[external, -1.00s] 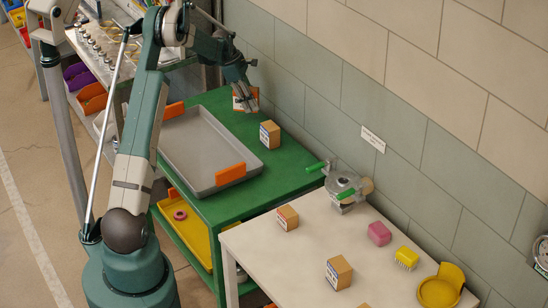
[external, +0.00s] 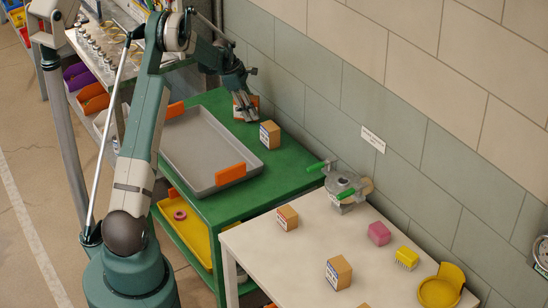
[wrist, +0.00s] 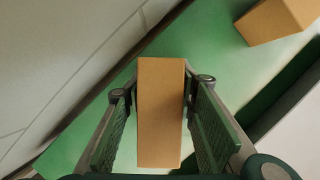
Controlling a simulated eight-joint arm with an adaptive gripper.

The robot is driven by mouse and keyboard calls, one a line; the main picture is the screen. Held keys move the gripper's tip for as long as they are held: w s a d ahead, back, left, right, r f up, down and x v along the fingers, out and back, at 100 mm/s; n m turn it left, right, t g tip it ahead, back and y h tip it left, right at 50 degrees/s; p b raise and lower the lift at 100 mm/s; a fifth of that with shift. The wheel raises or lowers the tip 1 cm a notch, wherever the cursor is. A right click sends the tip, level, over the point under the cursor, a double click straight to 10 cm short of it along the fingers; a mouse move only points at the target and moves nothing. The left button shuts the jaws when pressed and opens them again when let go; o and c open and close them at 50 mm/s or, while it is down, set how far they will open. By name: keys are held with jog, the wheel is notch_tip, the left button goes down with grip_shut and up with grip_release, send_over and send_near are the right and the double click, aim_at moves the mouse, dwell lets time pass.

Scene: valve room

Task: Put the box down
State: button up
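A tan cardboard box (wrist: 160,115) stands between the two fingers of my gripper (wrist: 161,90) in the wrist view, with narrow gaps on both sides. My gripper is open around it. In the external view my gripper (external: 246,114) is low over the far end of the green bench (external: 222,109), near the wall. The box (external: 255,101) is partly hidden by the fingers there and appears to rest on the bench top.
A second box (external: 270,135) stands nearby on the bench; it also shows in the wrist view (wrist: 278,18). A grey tray (external: 200,150) with orange handles lies to the left. A white table (external: 300,250) with boxes and a green-handled valve (external: 343,186) is in front.

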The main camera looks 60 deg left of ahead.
jog(key=shift+o, duration=1)
jog(key=shift+r, duration=0.1)
jog(key=shift+r, duration=0.2)
jog(key=p+v, duration=0.2)
jog(key=v, duration=0.9)
jog(key=shift+a+r, duration=0.1)
jog(key=shift+r, duration=0.25)
